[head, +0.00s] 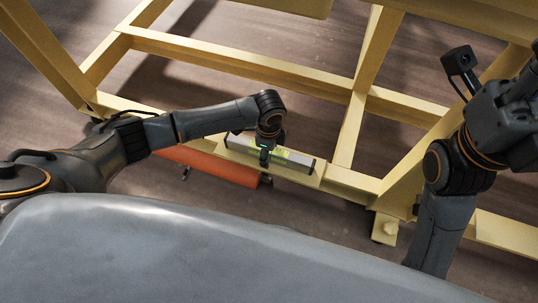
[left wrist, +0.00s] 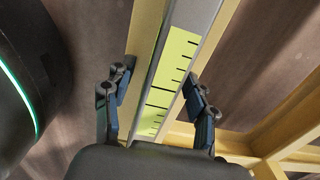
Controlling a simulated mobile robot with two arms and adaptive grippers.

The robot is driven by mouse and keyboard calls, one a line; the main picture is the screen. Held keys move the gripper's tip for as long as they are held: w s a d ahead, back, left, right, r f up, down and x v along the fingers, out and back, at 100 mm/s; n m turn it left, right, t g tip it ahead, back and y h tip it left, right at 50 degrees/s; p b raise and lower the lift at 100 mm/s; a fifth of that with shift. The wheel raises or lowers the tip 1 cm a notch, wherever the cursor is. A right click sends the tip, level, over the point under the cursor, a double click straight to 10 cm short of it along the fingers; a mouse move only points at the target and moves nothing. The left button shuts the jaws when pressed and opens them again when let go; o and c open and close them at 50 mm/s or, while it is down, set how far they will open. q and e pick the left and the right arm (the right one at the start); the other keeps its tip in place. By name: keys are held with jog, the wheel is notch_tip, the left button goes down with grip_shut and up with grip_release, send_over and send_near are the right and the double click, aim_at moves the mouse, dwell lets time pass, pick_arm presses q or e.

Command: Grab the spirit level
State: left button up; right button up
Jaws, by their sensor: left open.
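The spirit level (head: 298,163) is a silver-grey bar with a yellow-green marked panel. It lies along a ledge of the yellow frame in the head view. My left gripper (head: 266,157) is over the middle of the level and hides part of it. In the left wrist view the level (left wrist: 182,55) runs between the two spread fingers of my left gripper (left wrist: 156,80), one on each side, with the jaws open. Whether the fingers touch it cannot be told. My right arm shows at the right of the head view, but its gripper fingers are not visible.
The yellow frame (head: 235,62) has several beams around the level. Brown floor (head: 330,215) shows between the frame and my grey body.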

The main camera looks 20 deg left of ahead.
pick_arm(q)
jog(key=shift+c, duration=0.2)
grip_shut()
jog(key=shift+r, duration=0.1)
